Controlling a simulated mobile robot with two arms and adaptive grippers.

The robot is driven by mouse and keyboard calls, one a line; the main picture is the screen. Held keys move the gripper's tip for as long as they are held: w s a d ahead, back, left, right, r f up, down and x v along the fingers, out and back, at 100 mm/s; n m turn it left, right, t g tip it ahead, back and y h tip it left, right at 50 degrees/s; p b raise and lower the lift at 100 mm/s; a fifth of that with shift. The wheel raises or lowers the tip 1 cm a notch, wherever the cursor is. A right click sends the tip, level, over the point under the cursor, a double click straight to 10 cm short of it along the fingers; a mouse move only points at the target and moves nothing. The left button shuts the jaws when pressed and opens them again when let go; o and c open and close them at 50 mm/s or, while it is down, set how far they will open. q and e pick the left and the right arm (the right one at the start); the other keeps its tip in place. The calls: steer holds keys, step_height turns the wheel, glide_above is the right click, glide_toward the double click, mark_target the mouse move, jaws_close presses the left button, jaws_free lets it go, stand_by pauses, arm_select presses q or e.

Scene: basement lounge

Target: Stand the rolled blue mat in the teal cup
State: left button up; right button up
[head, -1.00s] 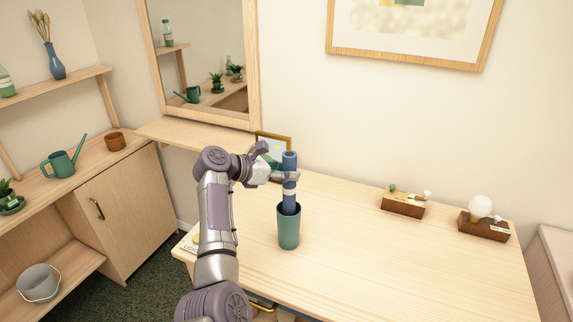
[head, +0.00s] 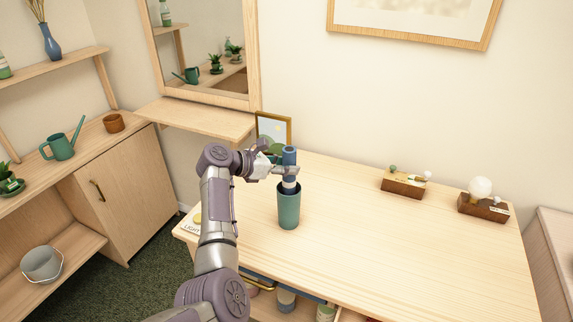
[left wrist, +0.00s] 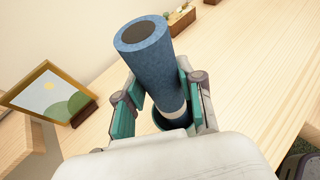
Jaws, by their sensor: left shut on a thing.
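The rolled blue mat (head: 289,156) is upright, with a pale band around it. Its lower end is inside the teal cup (head: 289,212), hidden by the cup wall. The cup stands on the wooden desk. My left gripper (head: 287,171) is shut on the mat just above the cup's rim. In the left wrist view the mat (left wrist: 150,55) rises between the teal finger pads of my left gripper (left wrist: 163,95), and part of the cup's rim (left wrist: 157,120) shows below. I cannot tell whether the mat touches the cup's bottom. My right gripper is out of view.
A picture frame (head: 273,128) stands behind the mat. Two wooden blocks with small items, one near the middle (head: 403,186) and one farther right (head: 484,207), stand toward the desk's back. The desk (head: 400,245) is clear right of the cup. Shelves stand at left.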

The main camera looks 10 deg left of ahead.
arm_select(q)
steer(key=o, duration=1.3)
steer(key=shift+c, duration=0.2)
steer(key=v, duration=1.2)
